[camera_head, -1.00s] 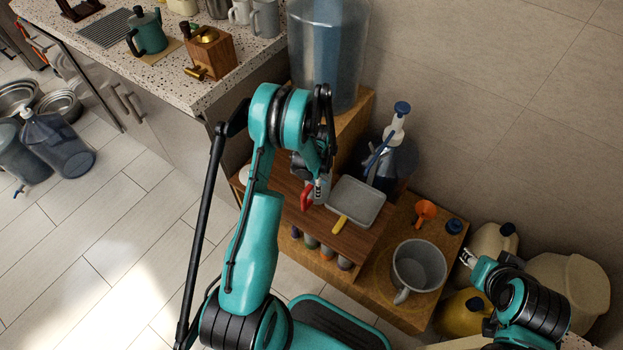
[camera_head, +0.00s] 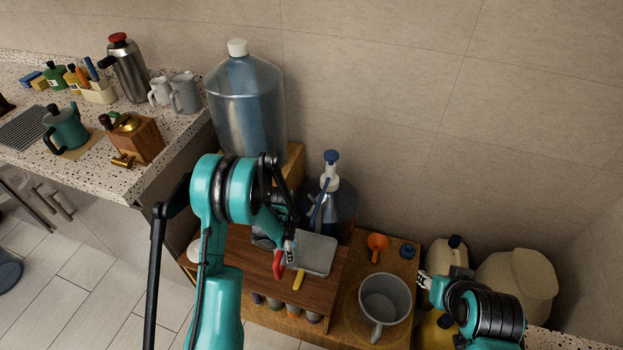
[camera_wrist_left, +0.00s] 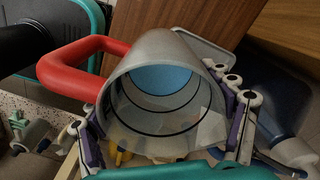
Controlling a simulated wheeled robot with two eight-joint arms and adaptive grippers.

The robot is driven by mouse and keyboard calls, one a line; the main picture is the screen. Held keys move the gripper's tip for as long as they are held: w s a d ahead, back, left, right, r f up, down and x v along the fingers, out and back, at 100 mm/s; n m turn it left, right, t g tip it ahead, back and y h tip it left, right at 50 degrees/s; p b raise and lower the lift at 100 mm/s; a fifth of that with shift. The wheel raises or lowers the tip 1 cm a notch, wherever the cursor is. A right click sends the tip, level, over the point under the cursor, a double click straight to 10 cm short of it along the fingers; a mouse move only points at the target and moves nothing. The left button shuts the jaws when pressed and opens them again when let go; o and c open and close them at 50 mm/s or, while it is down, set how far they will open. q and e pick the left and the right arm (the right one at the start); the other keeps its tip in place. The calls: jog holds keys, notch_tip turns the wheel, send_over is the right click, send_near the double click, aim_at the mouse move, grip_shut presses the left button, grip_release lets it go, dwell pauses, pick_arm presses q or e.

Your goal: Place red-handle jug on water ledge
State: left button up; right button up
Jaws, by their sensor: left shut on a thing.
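The red-handle jug is a grey cylinder (camera_wrist_left: 155,50) with a blue inner base and a red loop handle (camera_wrist_left: 75,65) in the left wrist view. My left gripper (camera_head: 288,245) is shut on the jug, its fingers on opposite sides of the body. In the head view the red handle (camera_head: 278,265) shows over the wooden stepped ledge (camera_head: 235,262), left of a grey tray; most of the jug body is hidden by my arm. I cannot tell whether its base touches the wood. My right gripper (camera_head: 424,280) is small, near the ledge's right end; its opening is unclear.
A large water bottle (camera_head: 245,105) stands at the back. A pump bottle (camera_head: 335,205), a grey tray (camera_head: 316,252) with yellow handle, an orange funnel (camera_head: 377,243) and a grey pot (camera_head: 385,298) crowd the ledge. A speckled counter (camera_head: 110,180) is at left.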

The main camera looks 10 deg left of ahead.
pick_arm(q)
jog(key=shift+d+r, duration=0.15)
jog(key=shift+d+r, duration=0.1)
jog(key=shift+r, duration=0.2)
jog(key=s+d+r+n, duration=0.2)
jog(key=r+n, duration=0.3)
jog(key=r, duration=0.1)
jog(key=s+d+r+n, duration=0.2)
jog(key=s+r+n, duration=0.1)
jog(key=r+n, duration=0.3)
jog(key=shift+r+n, duration=0.3)
jog(key=shift+r, duration=0.45)
